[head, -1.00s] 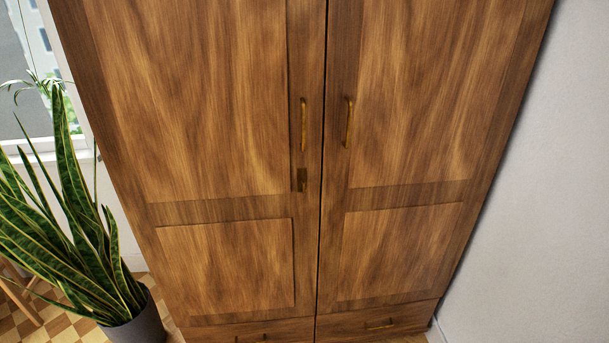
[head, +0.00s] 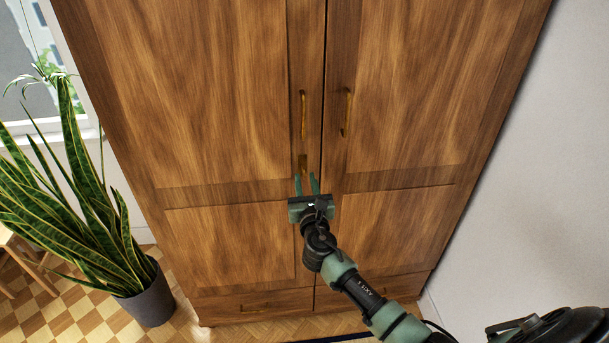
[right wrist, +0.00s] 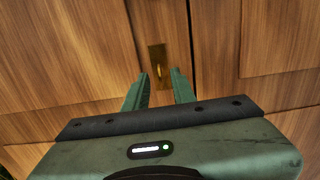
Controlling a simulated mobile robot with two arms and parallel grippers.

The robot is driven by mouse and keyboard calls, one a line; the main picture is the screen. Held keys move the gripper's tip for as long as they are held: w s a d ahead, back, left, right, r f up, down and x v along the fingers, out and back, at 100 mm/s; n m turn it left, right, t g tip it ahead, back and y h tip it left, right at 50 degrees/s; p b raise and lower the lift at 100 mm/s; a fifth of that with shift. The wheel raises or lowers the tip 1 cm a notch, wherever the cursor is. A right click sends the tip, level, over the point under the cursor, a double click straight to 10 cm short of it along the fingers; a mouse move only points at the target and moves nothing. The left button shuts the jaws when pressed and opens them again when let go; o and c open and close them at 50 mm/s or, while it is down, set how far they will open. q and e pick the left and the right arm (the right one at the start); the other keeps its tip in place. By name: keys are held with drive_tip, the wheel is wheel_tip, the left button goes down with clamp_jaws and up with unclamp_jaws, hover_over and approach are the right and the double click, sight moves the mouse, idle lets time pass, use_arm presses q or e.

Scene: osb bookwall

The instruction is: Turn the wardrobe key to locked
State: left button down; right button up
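The wooden wardrobe (head: 230,110) has two doors, both closed. A small brass lock plate (head: 303,163) sits on the left door below its handle. In the right wrist view the plate (right wrist: 157,62) shows a small brass key (right wrist: 159,71) in it; its exact turn is hard to make out. My right gripper (head: 307,181) is in front of the left door, just below the plate. In the right wrist view its two green fingers (right wrist: 160,80) are apart, with nothing between them, pointing toward the key. The left gripper is not in view.
Two brass handles, left (head: 302,115) and right (head: 346,112), stick out above the lock. Drawers (head: 250,305) are at the bottom. A potted snake plant (head: 148,295) stands at left by the window; a white wall (head: 535,160) is at right.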

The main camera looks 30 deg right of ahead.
drive_tip(key=shift+x, duration=1.1)
drive_tip(key=shift+c, duration=0.3)
drive_tip(key=shift+s, duration=0.1)
clamp_jaws()
